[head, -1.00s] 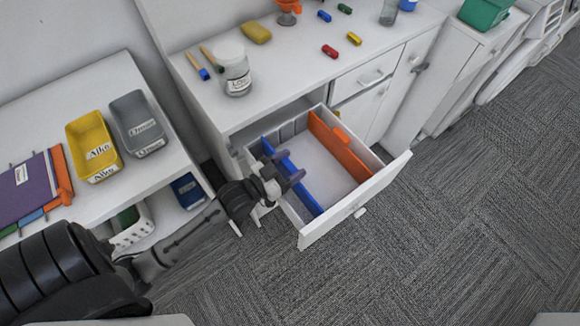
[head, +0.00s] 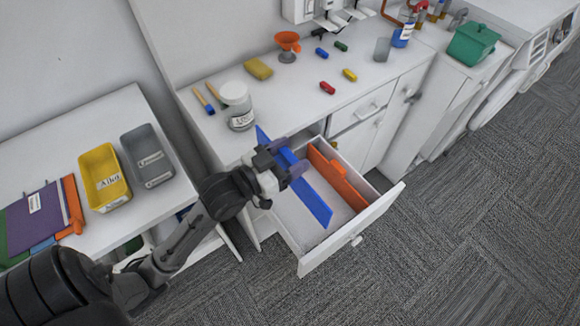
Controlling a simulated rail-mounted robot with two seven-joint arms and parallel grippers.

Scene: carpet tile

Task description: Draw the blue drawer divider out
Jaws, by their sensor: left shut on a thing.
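The blue drawer divider (head: 316,198) is a long flat panel, held above the open white drawer (head: 328,244) at a slant. My left gripper (head: 288,168) is shut on the blue divider near its middle. The divider's far end rises up by the counter's front edge and its near end hangs over the drawer. The orange divider (head: 338,180) stands inside the drawer to the right of the blue one. My right gripper is not in view.
The white counter (head: 290,100) behind holds a labelled jar (head: 237,106), a yellow sponge (head: 258,68), an orange funnel (head: 288,46) and small coloured blocks. A table at left bears a yellow bin (head: 104,178) and a grey bin (head: 147,156). Carpet (head: 460,220) at right is clear.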

